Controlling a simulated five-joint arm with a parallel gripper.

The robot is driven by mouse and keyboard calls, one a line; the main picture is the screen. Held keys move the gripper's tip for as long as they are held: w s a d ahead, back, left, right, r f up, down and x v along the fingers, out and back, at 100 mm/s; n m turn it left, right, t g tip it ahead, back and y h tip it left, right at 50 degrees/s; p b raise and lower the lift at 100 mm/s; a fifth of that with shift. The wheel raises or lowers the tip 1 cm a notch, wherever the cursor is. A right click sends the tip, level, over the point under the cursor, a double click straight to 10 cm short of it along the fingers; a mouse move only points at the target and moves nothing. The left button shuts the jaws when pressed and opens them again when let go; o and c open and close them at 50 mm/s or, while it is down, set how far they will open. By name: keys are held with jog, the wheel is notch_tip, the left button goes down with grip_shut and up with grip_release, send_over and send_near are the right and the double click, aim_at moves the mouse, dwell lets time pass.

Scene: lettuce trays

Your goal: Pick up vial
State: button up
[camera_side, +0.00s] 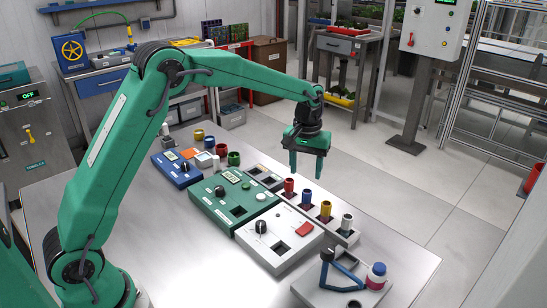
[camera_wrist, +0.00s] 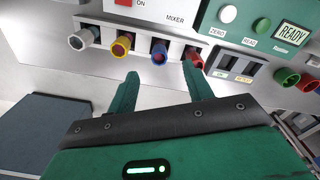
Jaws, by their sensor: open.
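Vials stand in a row in a pale rack (camera_side: 342,238) on the steel table: a red vial (camera_side: 288,186), a blue vial (camera_side: 306,197), a yellow vial (camera_side: 325,210) and a white-grey vial (camera_side: 347,222). In the wrist view the red vial (camera_wrist: 193,55), blue vial (camera_wrist: 158,52), yellow vial (camera_wrist: 121,47) and grey vial (camera_wrist: 80,40) are seen from above. My gripper (camera_side: 306,174) is open and empty, above the row and near the red and blue vials. The wrist view shows its two fingers (camera_wrist: 160,78) apart, with no vial between them.
A white mixer box (camera_side: 268,247) and a green station box (camera_side: 220,205) stand beside the rack. A blue box (camera_side: 178,172) and several coloured cups stand farther back. The near left table is clear.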

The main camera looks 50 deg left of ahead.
aim_at(307, 191)
jog(key=shift+w+d+f, duration=0.1)
jog(key=shift+w+f, duration=0.3)
jog(key=shift+f, duration=0.3)
jog(key=shift+w+d+f, duration=0.1)
jog(key=shift+w+f, duration=0.3)
jog(key=shift+f, duration=0.3)
jog(key=shift+f, duration=0.1)
jog(key=shift+a+f, duration=0.1)
jog(key=shift+f, duration=1.1)
jog(key=shift+f, duration=0.1)
jog(key=shift+s+a+f, duration=0.1)
jog(key=shift+a+f, duration=0.05)
jog(key=shift+f, duration=2.3)
jog(key=shift+c, duration=0.4)
jog(key=c, duration=1)
